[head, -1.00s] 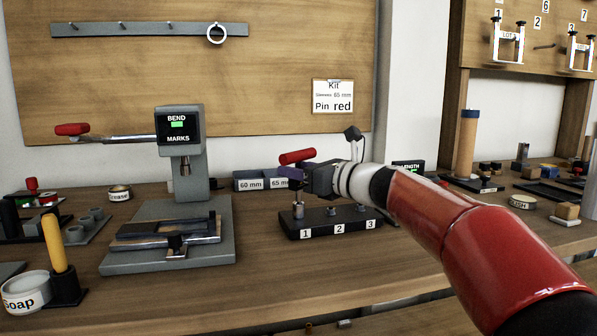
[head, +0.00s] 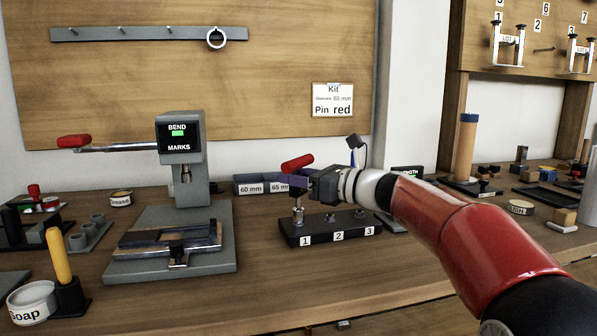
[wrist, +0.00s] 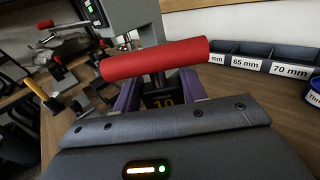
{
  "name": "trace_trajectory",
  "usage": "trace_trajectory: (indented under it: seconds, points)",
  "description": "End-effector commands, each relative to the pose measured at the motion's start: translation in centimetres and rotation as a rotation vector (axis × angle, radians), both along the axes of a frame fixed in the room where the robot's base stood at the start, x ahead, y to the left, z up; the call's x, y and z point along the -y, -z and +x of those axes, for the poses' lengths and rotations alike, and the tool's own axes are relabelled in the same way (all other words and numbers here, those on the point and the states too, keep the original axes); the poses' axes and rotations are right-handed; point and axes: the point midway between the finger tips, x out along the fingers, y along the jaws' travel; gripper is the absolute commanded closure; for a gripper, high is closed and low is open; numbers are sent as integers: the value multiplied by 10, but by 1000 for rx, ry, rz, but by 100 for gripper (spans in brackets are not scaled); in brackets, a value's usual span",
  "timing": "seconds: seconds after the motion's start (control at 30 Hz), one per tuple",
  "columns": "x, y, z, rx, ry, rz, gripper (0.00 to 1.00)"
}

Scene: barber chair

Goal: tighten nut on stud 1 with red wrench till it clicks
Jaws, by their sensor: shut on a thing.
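The red wrench shows its red bar handle (head: 297,163) above my gripper (head: 298,182), and the handle (wrist: 155,60) lies across the wrist view. My gripper is shut on the wrench; its purple fingers (wrist: 188,88) flank a dark body with an orange readout that looks like 10. The black stud block (head: 322,238) is marked 1, 2 and 3. The wrench is over stud 1 (head: 298,216), where metal shows upright below the gripper. The nut and its contact with the wrench are too small to tell. Shorter studs 2 (head: 330,217) and 3 (head: 360,213) stand clear.
The grey bend press (head: 182,215) stands to the left, its red-tipped lever (head: 75,141) sticking out left. Sleeve bins (head: 252,188) sit behind the stud block. A soap tub (head: 32,300) is at front left. Bare bench lies before the block.

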Motion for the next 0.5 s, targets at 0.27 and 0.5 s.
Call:
trace_trajectory:
  seconds: [0.27,0.5]
  points:
    - [0,-25,0,2,1,1,95]
    - [0,-44,0,2,1,0,95]
